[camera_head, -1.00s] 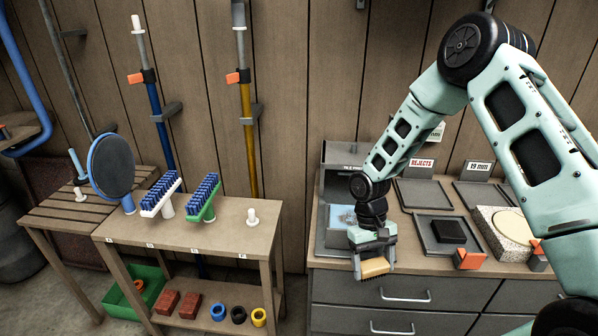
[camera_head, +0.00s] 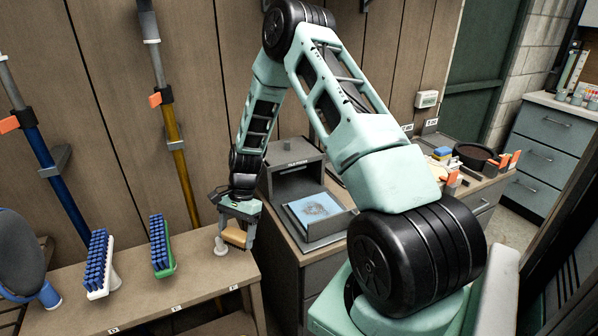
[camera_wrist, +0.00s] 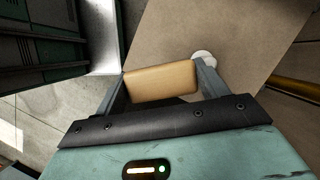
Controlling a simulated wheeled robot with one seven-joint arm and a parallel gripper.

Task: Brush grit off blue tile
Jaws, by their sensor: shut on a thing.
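My gripper (camera_head: 236,232) is to the left of the tile, over the right end of the wooden bench. It is shut on a tan brush (camera_head: 234,237). In the wrist view my gripper (camera_wrist: 161,86) has the brush's tan block (camera_wrist: 160,81) between its two fingers. The bristles cannot be made out there. A white peg (camera_head: 220,246) stands on the bench close beside the brush; whether they touch is unclear.
A blue-bristled white brush (camera_head: 98,265) and a blue-bristled green brush (camera_head: 160,246) stand on the wooden bench (camera_head: 205,272). A grey open box (camera_head: 296,177) stands behind the tile. A gap separates bench and drawer counter.

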